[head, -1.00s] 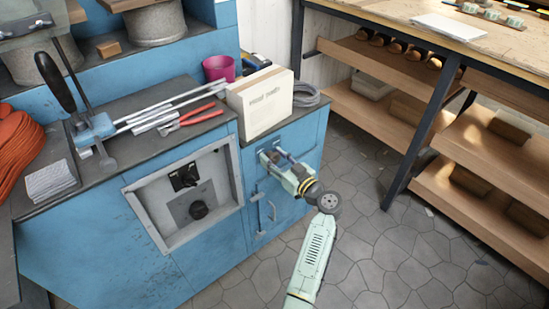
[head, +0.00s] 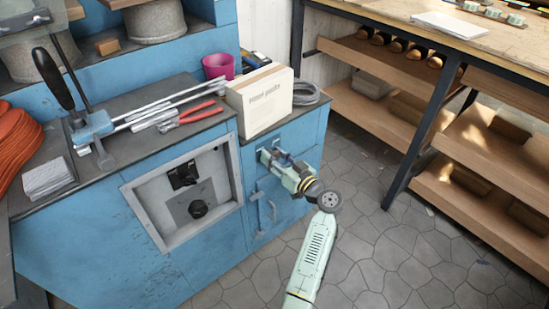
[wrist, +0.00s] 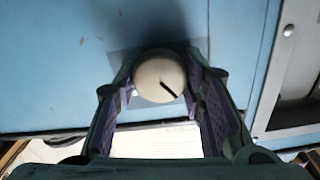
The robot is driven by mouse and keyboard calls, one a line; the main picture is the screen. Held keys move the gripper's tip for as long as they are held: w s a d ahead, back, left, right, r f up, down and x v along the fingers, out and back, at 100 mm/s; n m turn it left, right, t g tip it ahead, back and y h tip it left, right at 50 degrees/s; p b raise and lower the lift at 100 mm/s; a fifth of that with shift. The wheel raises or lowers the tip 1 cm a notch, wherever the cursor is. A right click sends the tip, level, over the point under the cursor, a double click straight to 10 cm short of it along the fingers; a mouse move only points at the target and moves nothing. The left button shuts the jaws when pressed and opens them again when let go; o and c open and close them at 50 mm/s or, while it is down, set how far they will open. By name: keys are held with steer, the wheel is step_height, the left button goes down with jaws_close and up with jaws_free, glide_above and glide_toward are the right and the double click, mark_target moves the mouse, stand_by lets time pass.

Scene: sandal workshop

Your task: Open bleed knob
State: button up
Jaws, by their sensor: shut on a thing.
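The bleed knob (wrist: 159,76) is a round, pale knob with a dark line mark on its face, mounted on a blue panel. It shows in the wrist view between the fingertips of my gripper (wrist: 159,88). The mark slants down to the right. My gripper is shut on the knob, with a finger on each side. In the head view my gripper (head: 275,160) is at the blue cabinet front (head: 285,215), below the white box, and hides the knob there.
A metal-framed recess (head: 190,195) with black knobs is left of my gripper, and a handle (head: 268,208) sits just below it. A white box (head: 262,105), red pliers (head: 190,115) and a pink cup (head: 218,66) stand or lie on the bench top. The tiled floor to the right is clear.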

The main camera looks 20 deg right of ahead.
steer(key=m+b, duration=0.1)
steer(key=m, duration=0.3)
steer(key=shift+m, duration=0.3)
steer(key=m, duration=0.3)
steer(key=shift+d+m+p, duration=0.1)
steer(key=shift+m+p, duration=0.2)
steer(key=m+p, duration=0.1)
steer(key=m, duration=0.3)
steer(key=shift+f+m+p, duration=0.15)
steer(key=shift+m+p, duration=0.85)
steer(key=shift+m, duration=0.9)
steer(key=o, duration=1.1)
steer(key=shift+o, duration=0.2)
steer(key=shift+d, duration=0.1)
steer(key=v, duration=1.2)
